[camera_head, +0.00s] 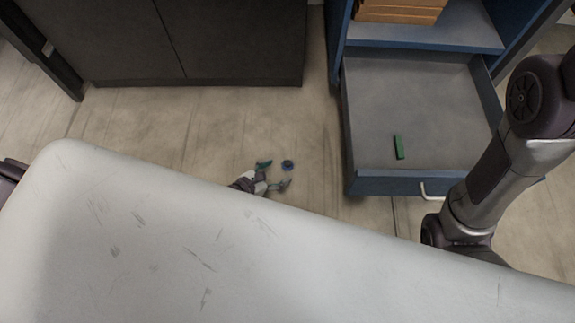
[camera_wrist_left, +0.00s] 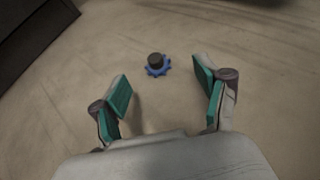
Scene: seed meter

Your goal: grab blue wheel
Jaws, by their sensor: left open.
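The blue wheel (camera_head: 287,165) is small and lies on the floor, just beyond my left gripper. In the left wrist view the blue wheel (camera_wrist_left: 158,68) has a toothed blue rim and a dark round hub on top. My left gripper (camera_head: 275,174) is open and empty. In the wrist view its green-padded fingers (camera_wrist_left: 165,90) are spread wide, with the wheel ahead of the gap between them and apart from both. My right arm shows at the right of the head view, but its gripper is not in view.
A blue cabinet has an open drawer (camera_head: 372,182) with a green block (camera_head: 399,147) inside. Brown boxes (camera_head: 398,11) sit on the shelf above. A dark cabinet (camera_head: 190,45) stands at the back left. Floor around the wheel is clear. My white body covers the foreground.

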